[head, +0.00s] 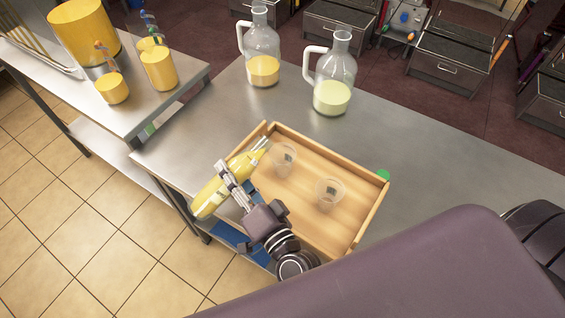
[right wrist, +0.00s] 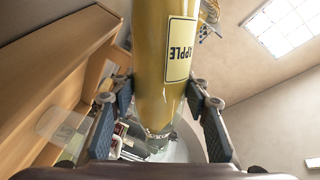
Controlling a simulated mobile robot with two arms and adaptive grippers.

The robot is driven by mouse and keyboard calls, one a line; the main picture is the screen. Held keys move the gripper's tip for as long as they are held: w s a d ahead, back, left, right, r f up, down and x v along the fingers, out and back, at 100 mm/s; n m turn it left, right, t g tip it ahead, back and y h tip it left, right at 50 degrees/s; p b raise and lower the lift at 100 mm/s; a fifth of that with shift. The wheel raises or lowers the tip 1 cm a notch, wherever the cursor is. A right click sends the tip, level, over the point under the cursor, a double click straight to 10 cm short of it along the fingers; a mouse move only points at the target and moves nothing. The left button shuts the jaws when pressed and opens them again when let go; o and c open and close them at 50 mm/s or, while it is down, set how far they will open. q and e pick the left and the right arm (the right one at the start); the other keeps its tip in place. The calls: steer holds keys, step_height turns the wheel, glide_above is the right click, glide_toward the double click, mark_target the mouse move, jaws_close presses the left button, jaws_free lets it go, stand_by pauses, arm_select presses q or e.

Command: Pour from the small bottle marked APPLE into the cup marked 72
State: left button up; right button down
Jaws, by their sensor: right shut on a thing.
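My right gripper (head: 228,178) is shut on a yellow bottle (head: 211,197). Two clear plastic cups stand in the wooden tray (head: 357,228): a left cup (head: 284,158) and a right cup (head: 329,193). Each has a small dark mark, too small to read, so I cannot tell which is 72. My left gripper is not in view.
Two glass jugs with handles, an orange-filled one (head: 263,70) and a pale-yellow-filled one (head: 332,97), stand behind the tray on the steel table (head: 440,150). Yellow containers (head: 158,70) stand on the left table.

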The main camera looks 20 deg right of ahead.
steer(key=shift+m, duration=0.5)
steer(key=shift+d+f+m+b, duration=0.1)
steer(key=shift+f+m+b, duration=0.3)
steer(key=shift+f+b, duration=0.35)
steer(key=shift+r, duration=0.2)
